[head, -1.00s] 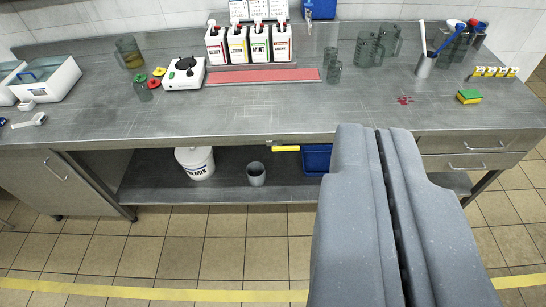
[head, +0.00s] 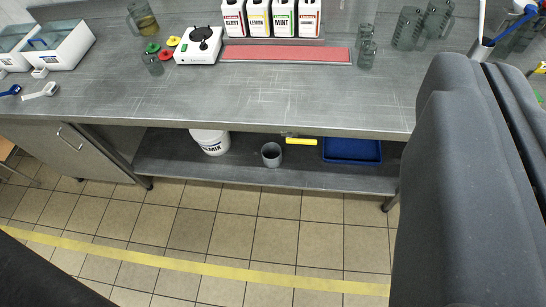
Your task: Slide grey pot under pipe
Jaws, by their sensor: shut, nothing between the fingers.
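The grey pot (head: 271,154) stands upright on the lower shelf under the bench, near the middle of the view. A short yellow piece (head: 300,141) with a small metal fitting at its left end sits just under the bench edge, to the right of and above the pot. I cannot tell whether this fitting is the pipe; no other clear pipe shows.
A white bucket (head: 210,141) stands left of the pot on the lower shelf (head: 330,178). A blue tray (head: 352,150) lies to the right. The benchtop (head: 250,95) overhangs the shelf. Bottles, glass beakers and a small white device (head: 198,45) stand on top. The tiled floor in front is clear.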

